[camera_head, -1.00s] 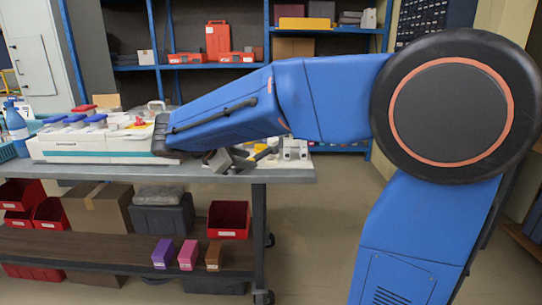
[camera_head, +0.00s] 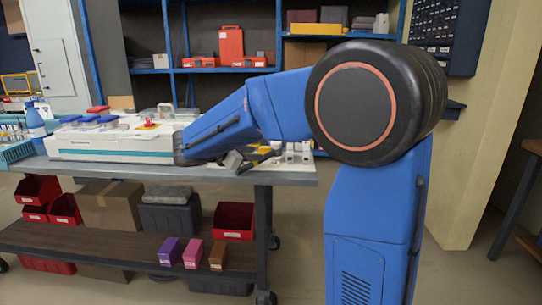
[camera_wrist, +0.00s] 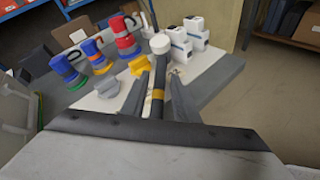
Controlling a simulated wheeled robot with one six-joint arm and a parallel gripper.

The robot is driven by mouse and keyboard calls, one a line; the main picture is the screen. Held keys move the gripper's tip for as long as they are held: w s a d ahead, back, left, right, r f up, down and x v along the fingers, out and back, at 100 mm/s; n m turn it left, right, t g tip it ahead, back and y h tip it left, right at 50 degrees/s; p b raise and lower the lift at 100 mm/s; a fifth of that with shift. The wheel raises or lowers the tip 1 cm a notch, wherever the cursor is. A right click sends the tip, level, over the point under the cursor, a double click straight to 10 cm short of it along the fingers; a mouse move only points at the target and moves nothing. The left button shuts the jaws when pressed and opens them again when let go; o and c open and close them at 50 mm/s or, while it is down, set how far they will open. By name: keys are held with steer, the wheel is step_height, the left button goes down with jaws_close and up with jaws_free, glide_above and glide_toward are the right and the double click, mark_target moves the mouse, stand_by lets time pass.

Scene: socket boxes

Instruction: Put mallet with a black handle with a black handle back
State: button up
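The mallet shows in the wrist view, with a white round head (camera_wrist: 160,43) and a black handle (camera_wrist: 158,76) with a yellow band. Its head points away from me. My gripper (camera_wrist: 160,80) has one dark finger on each side of the handle. Narrow gaps show between the fingers and the handle, so it looks open around it. In the head view my gripper (camera_head: 237,160) is low over the right end of the workbench (camera_head: 130,174). The mallet is hard to make out there, and whether it touches the surface is unclear.
Several white blocks (camera_wrist: 187,37) stand just right of the mallet head. A yellow piece (camera_wrist: 141,65), a grey piece (camera_wrist: 108,84) and red (camera_wrist: 124,38) and blue cylindrical items stand left. A white box with blue lids (camera_head: 110,146) is left of my arm.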

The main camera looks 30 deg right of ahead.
mark_target(268, 154)
steer(key=shift+s+x, duration=0.2)
steer(key=shift+x, duration=3.7)
steer(key=shift+d+r, duration=0.1)
steer(key=shift+c, duration=0.7)
jaws_close()
